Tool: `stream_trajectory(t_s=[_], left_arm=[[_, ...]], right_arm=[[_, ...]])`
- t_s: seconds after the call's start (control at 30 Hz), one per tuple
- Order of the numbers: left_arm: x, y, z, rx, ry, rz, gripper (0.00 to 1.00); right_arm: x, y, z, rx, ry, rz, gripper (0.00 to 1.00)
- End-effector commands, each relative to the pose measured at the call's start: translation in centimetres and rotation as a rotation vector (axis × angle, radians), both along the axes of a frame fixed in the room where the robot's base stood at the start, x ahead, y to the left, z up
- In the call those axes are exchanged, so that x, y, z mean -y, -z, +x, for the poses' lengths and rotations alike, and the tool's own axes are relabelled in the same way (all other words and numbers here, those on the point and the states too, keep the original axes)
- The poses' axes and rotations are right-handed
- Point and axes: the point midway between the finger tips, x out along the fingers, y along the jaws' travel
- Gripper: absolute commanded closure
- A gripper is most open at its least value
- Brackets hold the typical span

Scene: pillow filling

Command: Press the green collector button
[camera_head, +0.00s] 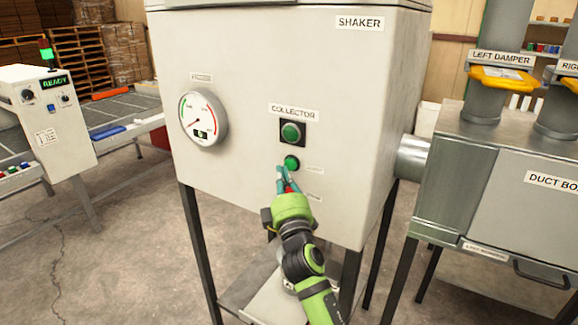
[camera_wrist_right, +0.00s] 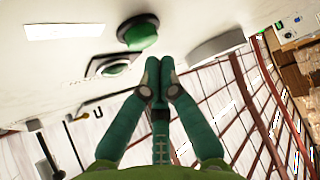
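The grey shaker cabinet (camera_head: 245,60) carries a COLLECTOR label (camera_head: 295,113). Below the label is a green round element on a dark square plate (camera_head: 292,132). A second green button (camera_head: 291,162) sits lower, with a small unreadable label at its right. My right gripper (camera_head: 282,174) is just below this lower button. In the right wrist view its fingertips (camera_wrist_right: 159,65) are together and empty, close to a protruding green button (camera_wrist_right: 140,35); I cannot tell whether they touch it. A bit of red shows behind the fingers, mostly hidden. My left gripper is not in view.
A round gauge (camera_head: 203,117) is left of the buttons. A control box reading READY (camera_head: 45,110) stands at the left. The duct box (camera_head: 500,175) with yellow damper handles (camera_head: 503,79) is at the right. Dark legs (camera_head: 200,250) support the cabinet.

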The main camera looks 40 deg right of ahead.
Motion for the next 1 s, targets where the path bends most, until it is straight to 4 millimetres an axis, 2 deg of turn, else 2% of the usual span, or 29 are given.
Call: stream_trajectory(t_s=[1.0], left_arm=[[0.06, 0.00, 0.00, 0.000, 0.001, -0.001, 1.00]], right_arm=[[0.92, 0.00, 0.39, 0.000, 0.000, 0.000, 1.00]])
